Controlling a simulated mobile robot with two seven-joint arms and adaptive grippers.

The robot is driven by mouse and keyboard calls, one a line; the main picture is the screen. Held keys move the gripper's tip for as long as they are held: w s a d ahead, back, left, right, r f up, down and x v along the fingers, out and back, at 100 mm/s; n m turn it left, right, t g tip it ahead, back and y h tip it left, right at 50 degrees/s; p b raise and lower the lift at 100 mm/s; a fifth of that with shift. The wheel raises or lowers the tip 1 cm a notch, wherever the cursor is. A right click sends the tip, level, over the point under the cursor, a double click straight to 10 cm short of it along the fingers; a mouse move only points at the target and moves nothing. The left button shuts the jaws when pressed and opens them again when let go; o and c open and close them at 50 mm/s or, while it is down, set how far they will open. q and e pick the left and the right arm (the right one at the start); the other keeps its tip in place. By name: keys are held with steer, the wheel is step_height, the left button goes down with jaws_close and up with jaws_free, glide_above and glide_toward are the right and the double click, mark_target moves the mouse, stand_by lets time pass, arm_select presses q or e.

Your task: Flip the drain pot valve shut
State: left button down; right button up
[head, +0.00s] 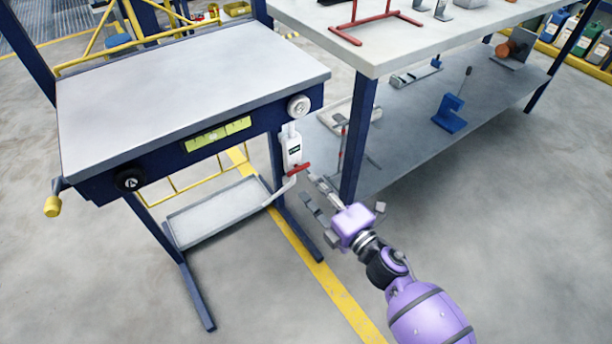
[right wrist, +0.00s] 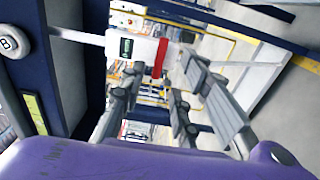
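The drain pot (head: 292,147) is a white body with a dark green label, hanging below the right corner of the blue-framed bench. Its red valve lever (head: 298,169) lies crosswise at the pot's lower end, above a bent pale pipe. In the right wrist view the pot (right wrist: 128,47) lies sideways, with the red lever (right wrist: 160,58) at its right end. My right gripper (head: 309,188) is open and empty, just below and right of the lever. Its spread fingers also show in the right wrist view (right wrist: 155,88); contact with the lever cannot be told. My left gripper is out of view.
The bench (head: 180,90) carries a round white knob (head: 299,106) above the pot. A low tray (head: 215,212) sits beneath the bench. A second table (head: 450,38) with a blue leg and lower shelf stands close at the right. Open floor lies in front.

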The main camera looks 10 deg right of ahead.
steer(key=v, duration=0.6)
stand_by(0.4)
